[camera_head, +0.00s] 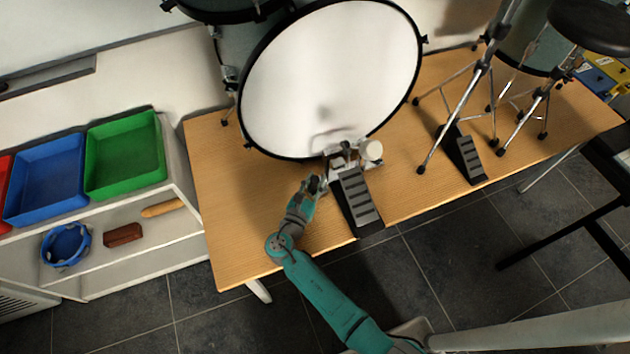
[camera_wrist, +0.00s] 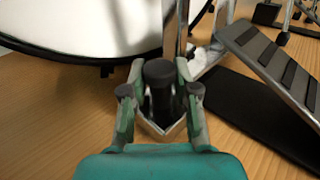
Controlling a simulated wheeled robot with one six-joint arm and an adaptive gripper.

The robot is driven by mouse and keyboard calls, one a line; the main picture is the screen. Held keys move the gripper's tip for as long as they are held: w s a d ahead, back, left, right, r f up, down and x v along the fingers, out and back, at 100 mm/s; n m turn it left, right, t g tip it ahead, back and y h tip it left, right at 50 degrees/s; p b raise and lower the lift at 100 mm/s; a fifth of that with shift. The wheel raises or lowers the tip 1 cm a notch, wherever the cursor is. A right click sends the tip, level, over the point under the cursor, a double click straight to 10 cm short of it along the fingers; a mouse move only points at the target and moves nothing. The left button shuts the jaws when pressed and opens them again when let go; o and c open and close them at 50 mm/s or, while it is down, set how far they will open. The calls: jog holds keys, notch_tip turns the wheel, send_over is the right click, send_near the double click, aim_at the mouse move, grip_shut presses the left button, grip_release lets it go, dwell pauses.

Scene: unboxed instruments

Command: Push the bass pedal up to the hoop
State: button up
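The bass pedal (camera_head: 357,201) stands on the wooden platform, its ribbed footboard facing the front edge and its metal frame and pale beater near the drum's lower rim. The footboard (camera_wrist: 268,62) shows at right in the wrist view. The black hoop (camera_head: 263,149) rings the white bass drum head; it also shows in the wrist view (camera_wrist: 70,59). From above, I cannot tell whether pedal and hoop touch. My gripper (camera_head: 318,180) is low, just left of the pedal frame. In the wrist view its fingers (camera_wrist: 160,72) stand apart with a dark round-topped part between them; grip contact is unclear.
A second pedal (camera_head: 462,155) and metal stand legs (camera_head: 480,85) occupy the platform's right. Bare platform (camera_head: 225,200) lies left of my gripper. A shelf with a blue tray (camera_head: 45,180) and green tray (camera_head: 125,155) stands at left. A black stool (camera_head: 592,25) is upper right.

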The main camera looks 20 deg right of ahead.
grip_shut()
jog(key=shift+w, duration=2.1)
jog(key=o, duration=0.8)
grip_release()
jog(key=shift+w, duration=0.15)
jog(key=v, duration=1.2)
